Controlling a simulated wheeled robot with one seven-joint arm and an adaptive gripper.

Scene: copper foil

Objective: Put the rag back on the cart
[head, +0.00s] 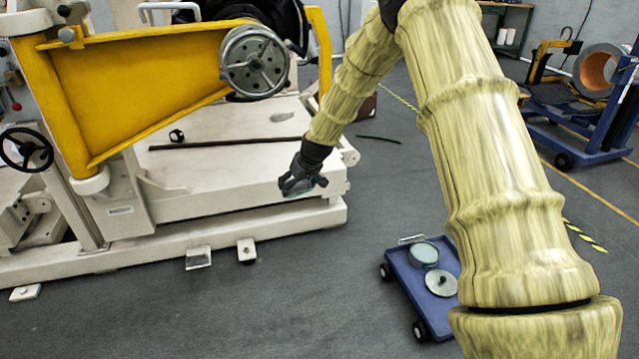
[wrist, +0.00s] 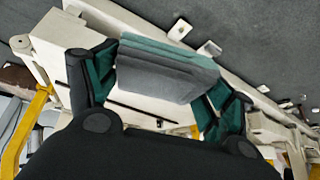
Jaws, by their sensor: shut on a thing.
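My gripper (head: 303,182) hangs in front of the white machine's low base in the head view, fingers downward. In the wrist view my gripper (wrist: 168,72) is shut on the rag (wrist: 165,75), a folded grey-green cloth pad held between the two fingers. In the head view the rag cannot be clearly told apart from the dark fingers. The cart (head: 412,283) is a low blue platform on black wheels, on the floor to the right of and nearer than my gripper. The arm hides part of its right side.
On the cart are a round grey tin (head: 424,252) and a metal disc (head: 441,283). The white machine (head: 225,140) with a yellow arm (head: 140,85) fills the left. A blue coil stand (head: 570,130) is at the far right. Grey floor between machine and cart is clear.

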